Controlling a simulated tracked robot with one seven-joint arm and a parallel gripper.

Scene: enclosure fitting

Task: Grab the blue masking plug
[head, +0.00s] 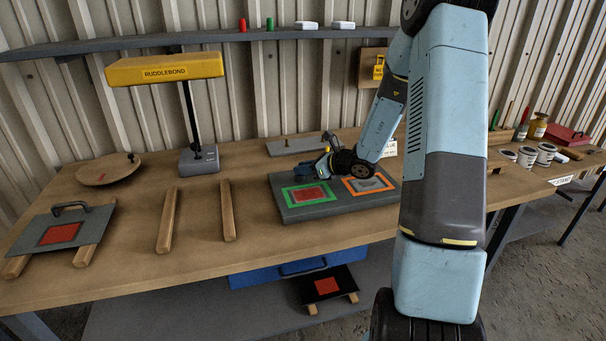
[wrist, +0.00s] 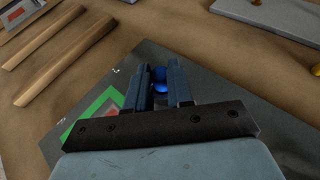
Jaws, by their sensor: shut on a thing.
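The blue masking plug (wrist: 160,86) shows in the wrist view as a small rounded blue piece between my two fingers. My gripper (wrist: 161,82) is shut on it, with a finger on each side. In the head view my gripper (head: 301,172) is low over the back left part of a grey board (head: 335,209). The plug cannot be told apart from my gripper there. Whether the plug touches the board is unclear.
The board carries a green-framed red square (head: 308,194) and an orange-framed grey square (head: 369,184). Two wooden rails (head: 228,211) lie to the left. A yellow lamp (head: 165,68) stands behind. A grey plate (head: 294,146) with a small peg lies at the back.

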